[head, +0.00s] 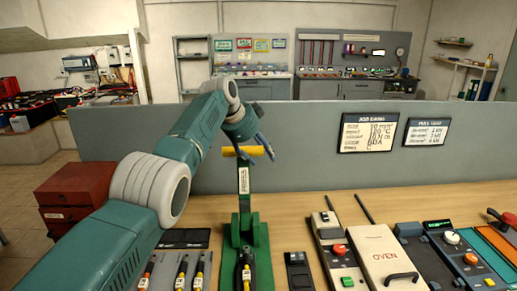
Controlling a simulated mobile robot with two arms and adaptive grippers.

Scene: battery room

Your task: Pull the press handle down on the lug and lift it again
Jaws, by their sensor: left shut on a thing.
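The green press (245,235) stands upright on the bench in front of me. Its lever, labelled PRESS, rises to a yellow crossbar handle (236,151), which is up. My left gripper (264,147) reaches over from above and is shut on the right end of this handle. The fingers partly cover that end. A dark cable piece with a yellow band (246,271) lies at the press's base; the lug itself is too small to make out. My right gripper is not in view.
Several banded cables (181,270) lie left of the press. A small black device (298,270), a box with a red button (338,252) and a white OVEN box (385,257) stand to its right. A grey partition (300,140) rises behind; red boxes (74,190) stand left.

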